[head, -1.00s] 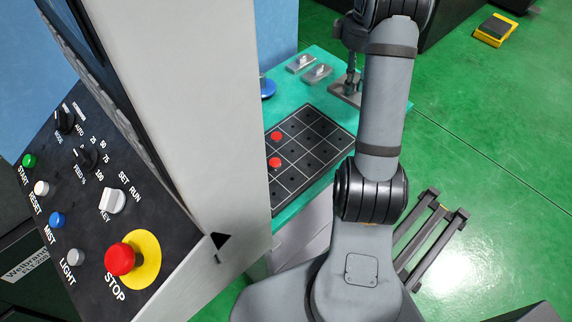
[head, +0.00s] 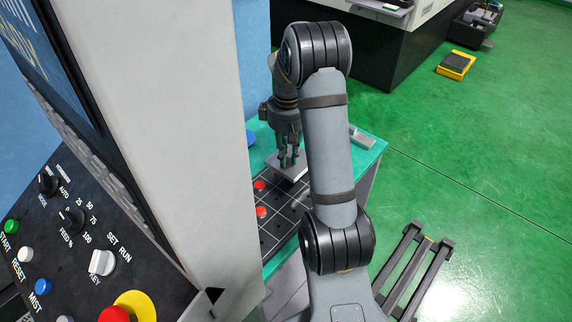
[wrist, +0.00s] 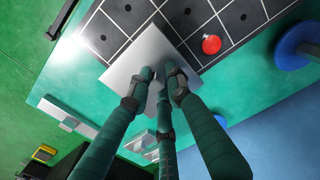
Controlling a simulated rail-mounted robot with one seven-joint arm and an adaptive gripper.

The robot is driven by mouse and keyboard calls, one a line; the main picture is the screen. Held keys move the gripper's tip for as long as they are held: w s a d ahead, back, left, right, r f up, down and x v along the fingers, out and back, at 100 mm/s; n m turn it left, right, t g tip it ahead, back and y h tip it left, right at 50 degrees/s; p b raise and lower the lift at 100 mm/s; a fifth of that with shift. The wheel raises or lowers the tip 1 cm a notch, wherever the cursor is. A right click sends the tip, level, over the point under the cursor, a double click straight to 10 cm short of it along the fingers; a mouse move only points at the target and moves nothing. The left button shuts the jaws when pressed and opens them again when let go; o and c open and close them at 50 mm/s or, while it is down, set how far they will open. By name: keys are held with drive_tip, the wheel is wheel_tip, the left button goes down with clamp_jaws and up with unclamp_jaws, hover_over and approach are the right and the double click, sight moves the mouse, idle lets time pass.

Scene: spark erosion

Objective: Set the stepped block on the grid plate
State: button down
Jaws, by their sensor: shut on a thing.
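The stepped block is a grey metal piece with a broad square base (wrist: 146,52); it also shows in the head view (head: 293,172). My gripper (wrist: 162,78) is shut on its narrower upper part, which the fingers largely hide. In the head view my gripper (head: 289,160) points down with the block beneath it. The dark grid plate (head: 287,217) has white lines and small holes. The block overlaps the plate's far edge in both views. I cannot tell whether it touches the plate or hangs just above it.
A blue round object (wrist: 293,45) is beside the plate. Other metal pieces (head: 361,138) lie on the teal table (head: 372,153). A tall grey machine panel (head: 195,120) stands close on the left.

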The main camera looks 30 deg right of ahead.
drive_tip(key=shift+w+a+f, duration=0.1)
drive_tip(key=shift+a, duration=0.1)
drive_tip(key=shift+f, duration=2)
drive_tip(key=shift+f, duration=0.2)
drive_tip(key=c, duration=1.6)
unclamp_jaws()
